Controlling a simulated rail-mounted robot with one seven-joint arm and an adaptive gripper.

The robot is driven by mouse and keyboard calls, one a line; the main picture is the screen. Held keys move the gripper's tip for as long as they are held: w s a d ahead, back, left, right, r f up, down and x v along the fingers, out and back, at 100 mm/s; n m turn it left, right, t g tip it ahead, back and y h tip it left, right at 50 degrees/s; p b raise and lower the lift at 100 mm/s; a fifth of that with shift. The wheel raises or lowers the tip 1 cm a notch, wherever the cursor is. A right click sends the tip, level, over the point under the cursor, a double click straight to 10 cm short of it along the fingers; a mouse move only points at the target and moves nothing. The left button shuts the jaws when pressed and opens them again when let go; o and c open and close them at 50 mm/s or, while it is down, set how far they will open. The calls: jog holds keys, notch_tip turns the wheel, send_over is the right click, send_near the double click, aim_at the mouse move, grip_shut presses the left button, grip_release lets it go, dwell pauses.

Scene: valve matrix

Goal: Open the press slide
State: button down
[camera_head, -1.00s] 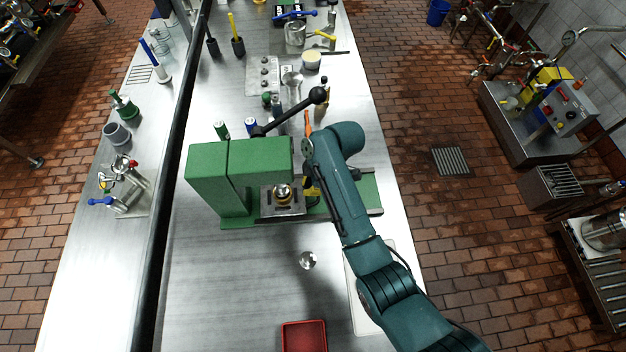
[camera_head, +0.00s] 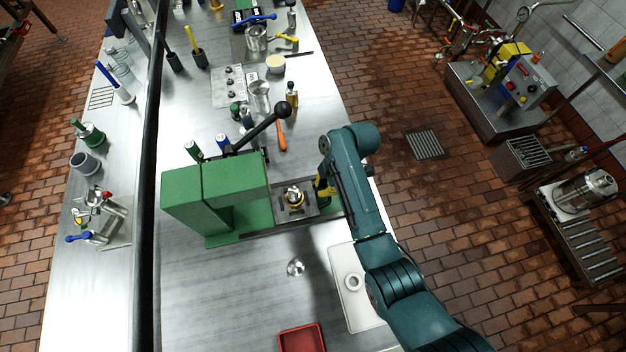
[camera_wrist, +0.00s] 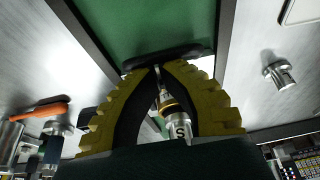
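The green press (camera_head: 215,195) stands on the steel bench, with its black lever (camera_head: 262,132) rising to the back right. Its grey slide (camera_head: 281,213) sticks out to the right of the press body and carries a brass-and-silver piece (camera_head: 293,196). My gripper (camera_head: 324,187) is at the slide's right end. In the wrist view, the yellow fingers (camera_wrist: 160,68) close together at a dark bar-like handle (camera_wrist: 185,52), and the gripper looks shut on it. The piece on the slide (camera_wrist: 178,124), marked S, shows between the fingers. The exact finger contact is partly hidden.
A loose silver piece (camera_head: 295,268) lies on the bench in front of the press. A white tray (camera_head: 347,285) and a red tray (camera_head: 302,340) are nearer. An orange-handled tool (camera_head: 282,136) lies behind. The bench's right edge is close to my arm.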

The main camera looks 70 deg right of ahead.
jog(key=s+d, duration=0.1)
jog(key=s, duration=0.1)
jog(key=s+d, duration=0.1)
jog(key=s, duration=0.1)
jog(key=s+d, duration=0.1)
jog(key=s, duration=0.1)
jog(key=shift+d+f, duration=0.1)
jog(key=shift+d, duration=0.15)
jog(key=p+v, duration=0.8)
jog(key=v, duration=0.2)
jog(key=shift+d, duration=0.1)
